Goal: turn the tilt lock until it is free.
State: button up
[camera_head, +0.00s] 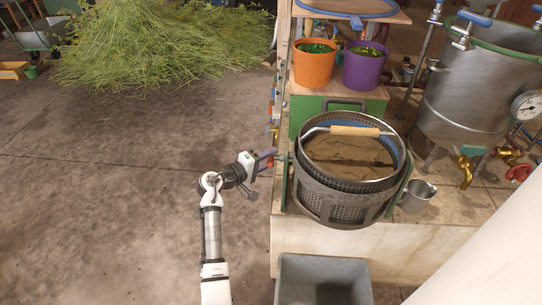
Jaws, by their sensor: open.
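A perforated metal basket (345,205) with a wire bail and wooden grip (354,131) hangs between green uprights at the edge of a stone-topped bench. Brown material (348,160) fills it. My gripper (268,159) is at the left side of the basket, close to the left green upright. It is open, and I see nothing held in it. A small purple and red part shows by the fingers; I cannot tell whether it is the tilt lock or whether the fingers touch it. The tilt lock is not clearly visible otherwise.
A grey bin (323,280) stands on the floor below the basket. A metal cup (417,196) is right of it. Orange (314,66) and purple (363,68) buckets stand behind. A steel still (470,95) is at right. The floor at left is clear up to the cut herbs (160,45).

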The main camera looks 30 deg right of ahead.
jog(key=shift+x, duration=0.8)
jog(key=shift+c, duration=0.3)
grip_shut()
